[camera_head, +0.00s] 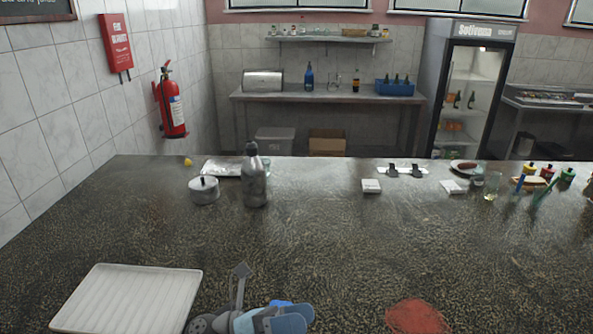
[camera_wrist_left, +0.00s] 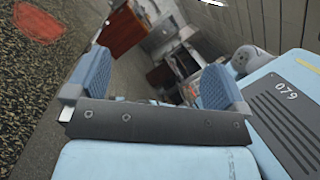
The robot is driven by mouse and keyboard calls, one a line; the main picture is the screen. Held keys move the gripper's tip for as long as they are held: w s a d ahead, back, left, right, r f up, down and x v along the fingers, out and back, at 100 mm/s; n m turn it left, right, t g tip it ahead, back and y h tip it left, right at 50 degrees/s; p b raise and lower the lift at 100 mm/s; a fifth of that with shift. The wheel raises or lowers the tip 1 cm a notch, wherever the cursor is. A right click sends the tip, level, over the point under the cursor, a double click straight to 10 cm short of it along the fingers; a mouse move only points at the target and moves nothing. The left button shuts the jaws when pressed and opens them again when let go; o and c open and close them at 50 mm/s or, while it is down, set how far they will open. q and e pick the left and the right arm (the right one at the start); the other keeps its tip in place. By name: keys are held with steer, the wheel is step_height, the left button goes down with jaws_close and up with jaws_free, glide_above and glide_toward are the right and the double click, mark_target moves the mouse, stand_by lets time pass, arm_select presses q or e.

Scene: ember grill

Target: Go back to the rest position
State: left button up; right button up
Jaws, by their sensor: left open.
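My left gripper (camera_head: 290,316) shows at the bottom edge of the head view, low over the near side of the dark counter (camera_head: 330,240). In the left wrist view its two blue fingers stand wide apart with nothing between them, so the gripper (camera_wrist_left: 155,80) is open and empty. The wrist is tilted in that view. My right gripper is not in view.
A white ribbed tray (camera_head: 125,298) lies left of the gripper. A red patch (camera_head: 417,316) is to its right. A lidded pot (camera_head: 204,190) and grey bottle (camera_head: 255,180) stand farther back. Small white blocks (camera_head: 371,186) and condiments line the far edge. The middle counter is clear.

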arm_select(q)
steer(key=a+f+n+t+y+p, duration=0.1)
steer(key=a+f+n+t+y, duration=0.35)
steer(key=n+t, duration=0.65)
steer(key=a+f+n+t+y+p, duration=0.1)
steer(key=a+f+n+t+y, duration=0.4)
steer(key=n, duration=1.2)
steer(key=s+a+f+n+g+y+p, duration=0.1)
steer(key=s+a+f+n+g+y, duration=0.2)
steer(key=s+a+f+n+y, duration=0.1)
steer(key=s+a+f+n+g+y+p, duration=0.1)
steer(key=s+a+f+n+g+y, duration=0.2)
steer(key=s+a+f+n, duration=0.3)
step_height(320, 180, down, 4)
steer(key=s+n+y, duration=0.1)
steer(key=s+n, duration=0.1)
steer(key=n, duration=0.1)
steer(key=shift+s+f+y, duration=0.25)
steer(key=shift+y, duration=0.1)
